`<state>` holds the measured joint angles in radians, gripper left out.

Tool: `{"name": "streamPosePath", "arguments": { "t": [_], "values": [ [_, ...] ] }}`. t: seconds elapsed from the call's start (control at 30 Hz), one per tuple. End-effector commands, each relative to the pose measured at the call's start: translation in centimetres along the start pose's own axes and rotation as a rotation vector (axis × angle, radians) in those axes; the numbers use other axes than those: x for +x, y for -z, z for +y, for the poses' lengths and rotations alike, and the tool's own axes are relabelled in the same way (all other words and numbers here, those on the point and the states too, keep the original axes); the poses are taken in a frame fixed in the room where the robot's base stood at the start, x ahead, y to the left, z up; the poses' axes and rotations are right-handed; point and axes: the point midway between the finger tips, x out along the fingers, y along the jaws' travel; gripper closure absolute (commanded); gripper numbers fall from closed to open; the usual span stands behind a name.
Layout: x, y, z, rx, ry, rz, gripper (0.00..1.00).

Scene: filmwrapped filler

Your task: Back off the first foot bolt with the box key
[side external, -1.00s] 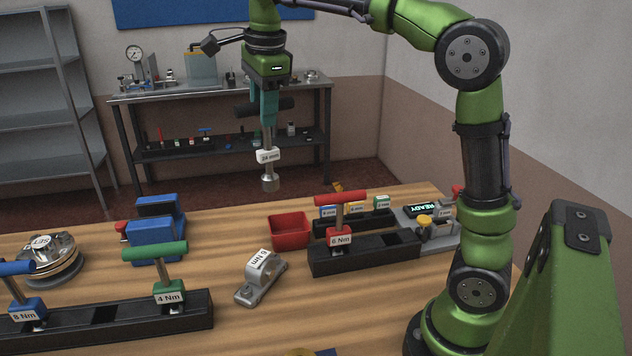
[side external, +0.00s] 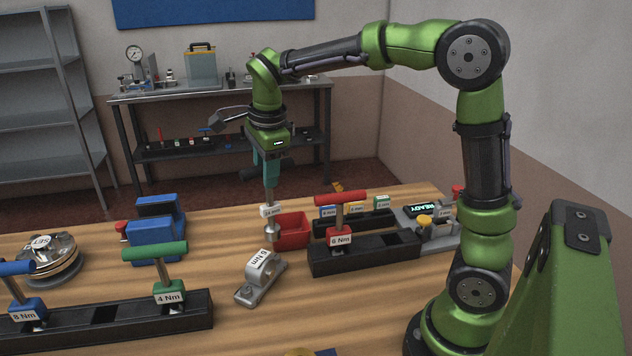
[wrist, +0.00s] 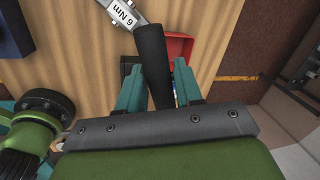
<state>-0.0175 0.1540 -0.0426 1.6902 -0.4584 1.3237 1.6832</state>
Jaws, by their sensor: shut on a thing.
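My gripper (side external: 268,180) is shut on the box key (side external: 270,197), a steel shaft with a white size tag and a socket at its lower end. The key hangs about upright, its socket just in front of the red bin and behind the foot. In the wrist view its black handle (wrist: 152,62) lies between my teal fingers (wrist: 158,88). The grey metal foot (side external: 254,288), tagged 6 Nm, lies on the table below and nearer the camera; it also shows in the wrist view (wrist: 143,18). The key appears apart from the foot. Its bolts are too small to make out.
The red bin (side external: 293,228) is right beside the key. To its right, a black rack (side external: 375,254) holds a red-handled driver (side external: 340,215). A blue vise-like block (side external: 155,233) and a green-handled driver (side external: 156,252) stand left. Bare wood lies between them and the foot.

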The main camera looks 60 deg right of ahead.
Motion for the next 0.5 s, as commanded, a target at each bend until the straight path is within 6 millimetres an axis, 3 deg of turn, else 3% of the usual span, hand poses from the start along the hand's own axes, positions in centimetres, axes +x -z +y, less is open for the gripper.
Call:
{"name": "streamPosePath", "arguments": {
  "t": [0.17, 0.5],
  "values": [
    [0.4, 0.0, 0.0, 0.0, 0.002, 0.0, 1.0],
    [3.2, 0.0, 0.6, 0.001, 0.0, 0.0, 1.0]
  ]
}}
